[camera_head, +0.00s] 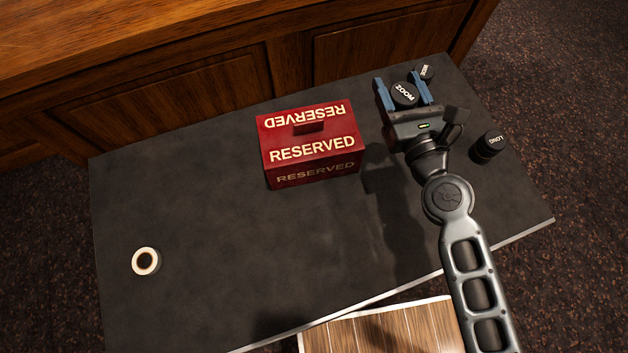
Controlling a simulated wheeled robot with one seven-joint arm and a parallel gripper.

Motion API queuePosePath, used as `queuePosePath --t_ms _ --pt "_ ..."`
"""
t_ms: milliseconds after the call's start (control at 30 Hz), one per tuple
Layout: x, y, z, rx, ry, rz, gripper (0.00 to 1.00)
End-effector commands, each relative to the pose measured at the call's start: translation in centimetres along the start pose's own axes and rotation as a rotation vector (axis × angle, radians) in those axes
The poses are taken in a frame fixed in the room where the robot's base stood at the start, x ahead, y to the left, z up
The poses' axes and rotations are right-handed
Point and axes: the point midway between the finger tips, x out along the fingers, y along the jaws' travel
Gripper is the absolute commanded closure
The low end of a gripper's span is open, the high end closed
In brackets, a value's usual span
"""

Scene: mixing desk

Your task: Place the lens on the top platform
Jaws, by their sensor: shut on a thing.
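My gripper (402,92) is at the back right of the dark table, its two blue fingers on either side of a black lens marked ZOOM (404,96). The gripper is shut on this lens. I cannot tell whether the lens is lifted or touches the table. A second small black lens (425,71) stands just behind it, its marking hard to read. A third black lens, marked LONG (490,145), stands to the right of my arm. I cannot make out a clear top platform.
A red box marked RESERVED (312,147) sits left of my gripper on the dark table (210,210). A white tape roll (146,261) lies at the left. The table's left and front middle are clear. A wooden cabinet (200,95) stands behind.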

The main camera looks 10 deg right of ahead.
Motion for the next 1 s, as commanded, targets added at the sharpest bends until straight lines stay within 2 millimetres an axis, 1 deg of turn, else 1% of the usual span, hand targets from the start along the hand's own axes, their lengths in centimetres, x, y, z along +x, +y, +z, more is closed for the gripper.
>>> queuePosePath --t_ms 33,100,233,400,500,567,900,1000 --pt "-0.1 0.0 -1.7 0.0 -0.003 0.003 0.84" --pt "-0.1 0.1 -2.4 -0.001 -0.003 0.011 0.84" --pt "-0.2 0.3 -3.1 -0.001 -0.004 0.021 0.84" --pt "-0.3 0.5 -3.2 -0.001 -0.004 0.028 0.84" --pt "0.2 0.4 -3.5 -0.002 -0.005 0.028 0.84" --pt "0.9 0.3 -4.0 -0.002 -0.004 0.028 0.84" --pt "7.8 -0.9 -8.4 -0.001 -0.006 0.028 0.84" --pt "9.5 -1.2 -9.3 0.0 -0.006 0.027 0.84"
